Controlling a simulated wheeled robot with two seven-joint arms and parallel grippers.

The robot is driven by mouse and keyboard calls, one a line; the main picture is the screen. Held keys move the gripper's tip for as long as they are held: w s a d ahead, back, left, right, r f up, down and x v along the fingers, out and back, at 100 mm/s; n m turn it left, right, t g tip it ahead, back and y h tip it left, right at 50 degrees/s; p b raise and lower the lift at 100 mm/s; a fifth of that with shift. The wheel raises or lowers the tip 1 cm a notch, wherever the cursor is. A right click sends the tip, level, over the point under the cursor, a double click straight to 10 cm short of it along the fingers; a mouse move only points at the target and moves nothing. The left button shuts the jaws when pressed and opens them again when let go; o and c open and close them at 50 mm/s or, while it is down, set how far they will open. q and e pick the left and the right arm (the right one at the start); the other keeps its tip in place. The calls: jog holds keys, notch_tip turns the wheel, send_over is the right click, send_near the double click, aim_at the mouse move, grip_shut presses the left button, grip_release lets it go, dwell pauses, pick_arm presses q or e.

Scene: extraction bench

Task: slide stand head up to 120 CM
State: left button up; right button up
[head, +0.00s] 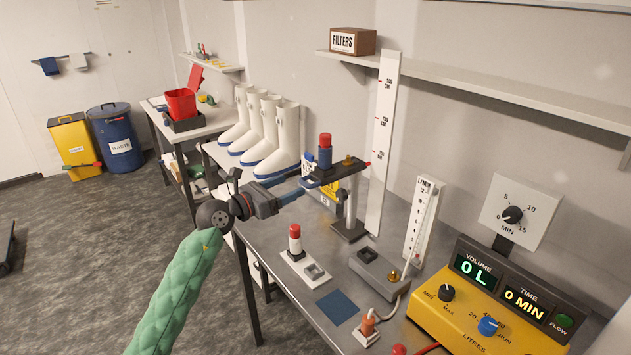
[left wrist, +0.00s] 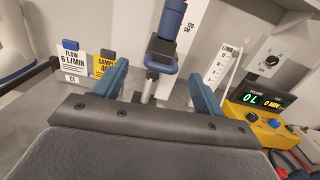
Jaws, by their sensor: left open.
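The stand has a dark base (head: 349,231), an upright post (head: 351,205) and a dark sliding head (head: 340,174) carrying a blue cylinder with a red cap (head: 325,142). A tall white scale board (head: 383,150) with red marks stands behind it. The head sits below the middle mark in the head view; a 120 CM label shows in the left wrist view. My left gripper (head: 300,188) is open, its blue fingers close to the head's left end. In the left wrist view, the head (left wrist: 161,55) appears between the open fingers (left wrist: 161,88); contact is unclear. My right gripper is not in view.
A red-capped bottle (head: 294,240) stands on a white holder on the grey bench. A grey block (head: 379,272), a flow gauge (head: 421,220) and the yellow pump (head: 480,318) are to the right. White boots (head: 275,140) stand behind. The FILTERS shelf (head: 470,75) is above.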

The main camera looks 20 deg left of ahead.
aim_at(302, 183)
pick_arm(q)
jog(key=shift+s+f+m, duration=0.25)
jog(key=shift+f+m, duration=0.05)
jog(key=shift+f, duration=0.05)
jog(key=shift+w+d, duration=0.25)
jog(key=shift+w, duration=0.05)
jog(key=p+x, duration=0.3)
jog(key=x, duration=0.2)
jog(key=shift+w+d, duration=0.25)
jog(key=shift+p+x, duration=0.3)
jog(key=shift+x, duration=0.5)
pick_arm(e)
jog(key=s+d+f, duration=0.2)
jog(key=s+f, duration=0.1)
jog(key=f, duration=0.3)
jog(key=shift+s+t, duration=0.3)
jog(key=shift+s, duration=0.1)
pick_arm(q)
jog(key=shift+f, duration=0.15)
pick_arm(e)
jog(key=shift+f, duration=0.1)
